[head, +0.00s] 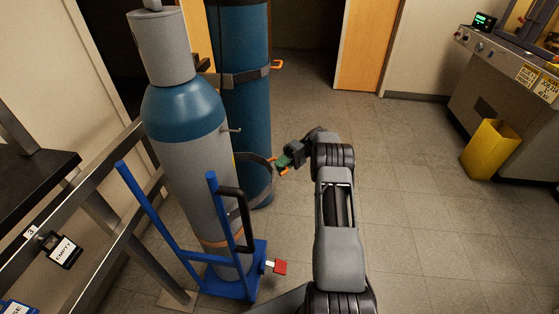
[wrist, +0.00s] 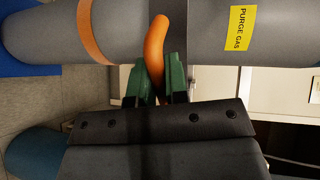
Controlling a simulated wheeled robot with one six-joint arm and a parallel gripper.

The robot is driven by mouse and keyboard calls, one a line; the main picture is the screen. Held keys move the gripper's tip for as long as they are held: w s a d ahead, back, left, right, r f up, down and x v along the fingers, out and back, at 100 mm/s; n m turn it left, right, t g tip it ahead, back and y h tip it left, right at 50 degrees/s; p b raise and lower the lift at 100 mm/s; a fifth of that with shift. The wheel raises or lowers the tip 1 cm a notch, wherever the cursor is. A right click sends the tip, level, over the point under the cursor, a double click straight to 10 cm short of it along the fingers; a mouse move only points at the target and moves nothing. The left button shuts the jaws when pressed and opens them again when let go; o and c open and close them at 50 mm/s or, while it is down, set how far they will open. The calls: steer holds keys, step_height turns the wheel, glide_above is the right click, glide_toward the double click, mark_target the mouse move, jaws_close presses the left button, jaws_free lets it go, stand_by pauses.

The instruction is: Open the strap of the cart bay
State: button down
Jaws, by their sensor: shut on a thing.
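A grey gas cylinder with a blue shoulder (head: 185,150) stands on a blue cart (head: 227,283) at the left. A grey strap (head: 257,159) curves out beside it, in front of a blue cylinder (head: 246,120). The orange strap handle (wrist: 155,45) shows in the wrist view, its lower end between the green fingertips. My gripper (head: 284,161) is shut on this handle, right of the cylinders; the fingers also show in the wrist view (wrist: 159,82). Whether the strap's far end is fastened cannot be told.
An upper strap (head: 245,76) with an orange handle (head: 277,64) crosses the blue cylinder. A metal rail with an "EMPTY" tag (head: 64,251) runs at the left. A yellow bin (head: 488,149) stands at right. The middle floor is clear.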

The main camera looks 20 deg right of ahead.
steer(key=shift+w+a, duration=0.1)
steer(key=shift+a, duration=0.05)
steer(key=c, duration=1.4)
jaws_free()
steer(key=shift+o, duration=1.3)
